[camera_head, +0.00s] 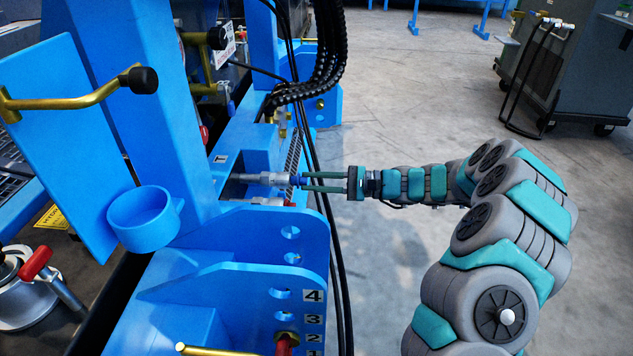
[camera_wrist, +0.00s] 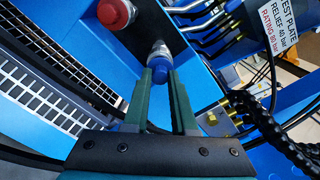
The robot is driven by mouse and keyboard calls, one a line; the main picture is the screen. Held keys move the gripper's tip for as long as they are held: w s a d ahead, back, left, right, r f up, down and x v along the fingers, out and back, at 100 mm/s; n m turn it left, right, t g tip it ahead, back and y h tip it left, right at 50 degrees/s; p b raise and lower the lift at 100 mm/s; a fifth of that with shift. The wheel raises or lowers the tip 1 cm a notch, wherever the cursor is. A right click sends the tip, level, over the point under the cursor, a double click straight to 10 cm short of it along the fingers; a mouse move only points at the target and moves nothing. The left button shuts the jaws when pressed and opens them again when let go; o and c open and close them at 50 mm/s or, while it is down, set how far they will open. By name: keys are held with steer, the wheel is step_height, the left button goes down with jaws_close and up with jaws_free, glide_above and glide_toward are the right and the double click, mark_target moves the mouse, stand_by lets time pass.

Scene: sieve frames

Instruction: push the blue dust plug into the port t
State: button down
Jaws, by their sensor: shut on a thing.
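The blue dust plug (camera_head: 296,181) is between the fingertips of my gripper (camera_head: 304,182) in the head view, at the end of a silver fitting (camera_head: 266,179) on the blue frame. In the wrist view the blue plug (camera_wrist: 160,71) sits at the tips of my green fingers (camera_wrist: 165,72). The silver fitting (camera_wrist: 158,52) is directly beyond it and in line with it. My gripper is shut on the plug. The plug and fitting appear to meet, but how deep the plug sits is hidden. A small label (camera_head: 220,159) near the fitting is unreadable.
A red cap (camera_wrist: 115,12) is beside the fitting in the wrist view. Black hoses (camera_head: 318,75) hang near my fingers. A blue bracket with numbered holes (camera_head: 290,280) stands below, and a blue cup (camera_head: 143,218) is at left.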

steer(key=shift+a, duration=0.85)
steer(key=c, duration=0.6)
jaws_free()
steer(key=shift+c, duration=0.2)
steer(key=shift+d, duration=0.1)
steer(key=d, duration=0.7)
steer(key=shift+s+d+p, duration=0.15)
steer(key=shift+d+p, duration=0.2)
